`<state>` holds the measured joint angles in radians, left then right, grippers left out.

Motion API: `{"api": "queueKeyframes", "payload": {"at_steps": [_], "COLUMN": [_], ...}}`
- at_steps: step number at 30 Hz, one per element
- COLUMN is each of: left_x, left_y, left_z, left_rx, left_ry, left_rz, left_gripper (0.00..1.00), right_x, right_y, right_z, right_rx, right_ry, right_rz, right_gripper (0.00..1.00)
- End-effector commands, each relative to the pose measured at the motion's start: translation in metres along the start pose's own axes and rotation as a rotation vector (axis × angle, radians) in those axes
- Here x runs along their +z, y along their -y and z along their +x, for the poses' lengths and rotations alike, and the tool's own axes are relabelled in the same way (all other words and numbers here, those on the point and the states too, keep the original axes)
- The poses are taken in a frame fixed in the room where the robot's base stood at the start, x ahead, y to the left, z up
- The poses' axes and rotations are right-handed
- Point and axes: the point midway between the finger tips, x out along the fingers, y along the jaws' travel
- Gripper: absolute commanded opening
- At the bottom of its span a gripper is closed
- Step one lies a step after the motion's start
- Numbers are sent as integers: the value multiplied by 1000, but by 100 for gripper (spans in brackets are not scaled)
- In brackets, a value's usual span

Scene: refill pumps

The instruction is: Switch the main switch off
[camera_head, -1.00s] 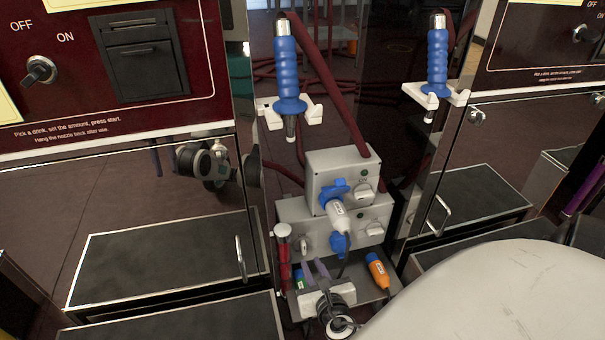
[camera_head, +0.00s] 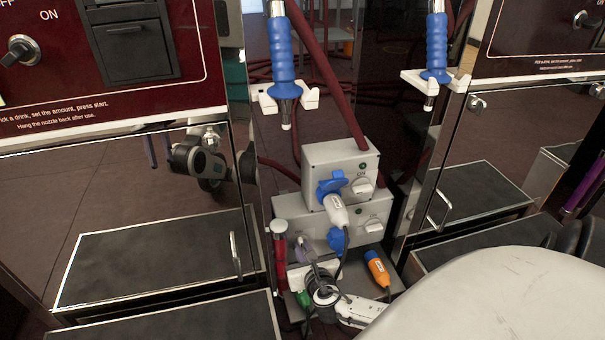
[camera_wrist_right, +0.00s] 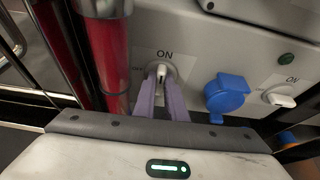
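The main switch (camera_wrist_right: 161,72) is a small white lever on a round base, with "ON" printed above it, in the right wrist view. The lever stands about upright. My right gripper (camera_wrist_right: 161,78) has its two purple fingers on either side of the lever, very close to it; I cannot tell whether they press on it. In the head view my right gripper (camera_head: 306,246) is at the lower left of the grey socket box (camera_head: 360,224), where its fingers and wrist hide the switch. My left gripper is not in view.
A red post (camera_wrist_right: 105,55) stands close left of my right gripper. Blue socket covers (camera_wrist_right: 228,92) and another ON switch (camera_wrist_right: 281,97) are to the right. An orange plug (camera_head: 378,268) lies nearby. Blue nozzles (camera_head: 283,55) hang above.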

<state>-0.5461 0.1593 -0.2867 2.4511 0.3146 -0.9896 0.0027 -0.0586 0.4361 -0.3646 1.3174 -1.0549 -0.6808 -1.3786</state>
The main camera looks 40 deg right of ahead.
Motion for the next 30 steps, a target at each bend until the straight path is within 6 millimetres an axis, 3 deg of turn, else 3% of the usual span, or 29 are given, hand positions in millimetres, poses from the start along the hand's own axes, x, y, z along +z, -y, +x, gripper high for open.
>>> {"api": "queueKeyframes", "payload": {"at_steps": [14,30], "left_x": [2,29], "left_y": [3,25], "left_z": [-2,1], "left_rx": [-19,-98], "left_ry": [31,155], "left_rz": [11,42], "left_gripper": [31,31], "right_x": [2,-1], "right_y": [-1,-5], "right_z": [-1,-1], "right_rx": [-37,-218], "right_ry": [-1,-2], "right_rz": [-88,-525], "right_gripper": [0,0]}}
